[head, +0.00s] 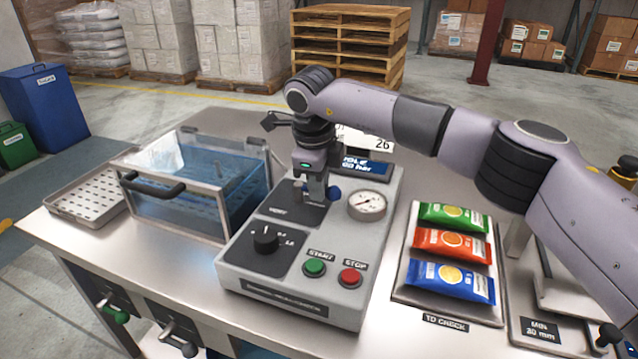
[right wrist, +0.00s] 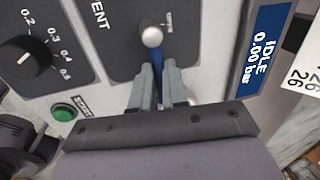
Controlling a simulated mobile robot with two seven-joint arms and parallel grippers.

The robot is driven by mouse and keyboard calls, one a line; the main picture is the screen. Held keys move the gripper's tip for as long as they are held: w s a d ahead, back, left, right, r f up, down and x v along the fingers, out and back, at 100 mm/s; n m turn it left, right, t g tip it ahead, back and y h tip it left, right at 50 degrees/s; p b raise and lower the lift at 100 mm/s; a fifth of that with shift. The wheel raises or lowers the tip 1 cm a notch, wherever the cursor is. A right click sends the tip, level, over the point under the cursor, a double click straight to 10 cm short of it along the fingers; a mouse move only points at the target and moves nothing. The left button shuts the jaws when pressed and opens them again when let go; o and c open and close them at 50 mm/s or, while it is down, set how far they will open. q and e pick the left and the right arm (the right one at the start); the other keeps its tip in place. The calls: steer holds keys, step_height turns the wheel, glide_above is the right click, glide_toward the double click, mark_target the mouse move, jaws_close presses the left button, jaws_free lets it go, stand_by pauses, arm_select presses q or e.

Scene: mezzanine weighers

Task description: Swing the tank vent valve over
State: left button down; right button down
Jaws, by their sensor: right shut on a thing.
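The tank vent valve has a blue lever (right wrist: 157,66) on a round silver pivot (right wrist: 152,36), set in the dark VENT plate (head: 277,211) of the grey control box (head: 372,236). In the right wrist view the lever runs from the pivot down between my fingers. In the head view a blue part of it (head: 334,192) shows beside the fingertips. My right gripper (head: 315,194) points down at the plate and is shut on the lever; its fingers also show in the right wrist view (right wrist: 157,88). The lever's far end is hidden by the gripper. My left gripper is out of view.
A clear water tank (head: 190,210) with a black handle stands left of the box, beside a perforated tray (head: 88,193). The box carries a dial (head: 266,239), green START (head: 314,267) and red STOP (head: 350,277) buttons, a gauge (head: 367,204) and an IDLE display (right wrist: 262,48). Colored packets (head: 452,248) lie right.

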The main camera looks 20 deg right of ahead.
mark_target(316, 211)
steer(key=shift+s+m, duration=0.1)
steer(key=shift+m, duration=0.2)
stand_by(0.4)
steer(key=c, duration=1.1)
jaws_free()
steer(key=shift+c, duration=0.2)
step_height(316, 211, up, 7)
steer(key=s, duration=0.1)
steer(key=shift+a+b, duration=0.4)
steer(key=shift+a, duration=0.05)
steer(key=shift+s, duration=0.1)
